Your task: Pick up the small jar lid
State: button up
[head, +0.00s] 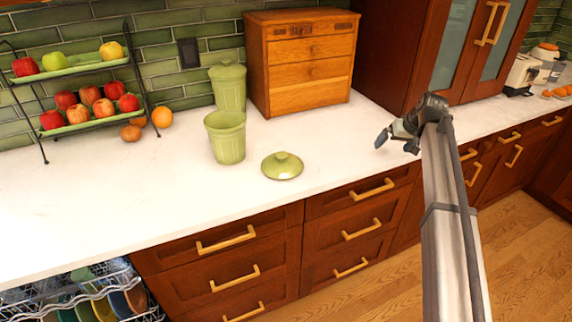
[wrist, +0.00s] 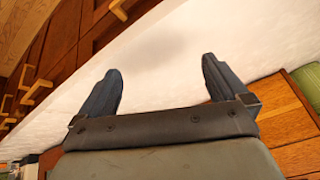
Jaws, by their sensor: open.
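A green jar lid (head: 282,166) with a round knob lies flat on the white counter, knob up. It is near the front edge, to the right of an open green jar (head: 226,137). My gripper (head: 383,137) is over the counter to the right of the lid, well apart from it. In the wrist view my gripper (wrist: 159,85) shows two dark fingers spread wide with nothing between them. The lid is not in the wrist view.
A lidded green jar (head: 228,86) stands behind the open one. A wooden drawer box (head: 302,72) is at the back, beside a tall cabinet. A two-tier fruit rack (head: 80,90) is at left. The counter (head: 330,145) between lid and gripper is clear.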

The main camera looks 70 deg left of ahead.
jog(key=s+a+r+n+h, duration=0.1)
jog(key=s+a+r, duration=0.25)
jog(key=s, duration=0.45)
jog(key=s+a+r+n+h, duration=0.1)
jog(key=s+a+r, duration=0.1)
jog(key=s+a, duration=0.5)
jog(key=h, duration=0.2)
send_near(282, 155)
jog(key=shift+n, duration=0.3)
jog(key=f, duration=0.3)
jog(key=a+f, duration=0.1)
jog(key=f, duration=0.6)
jog(key=shift+w+a+f, duration=0.2)
jog(key=shift+a+f, duration=0.05)
jog(key=shift+a, duration=0.15)
jog(key=shift+d, duration=0.1)
jog(key=c, duration=1.1)
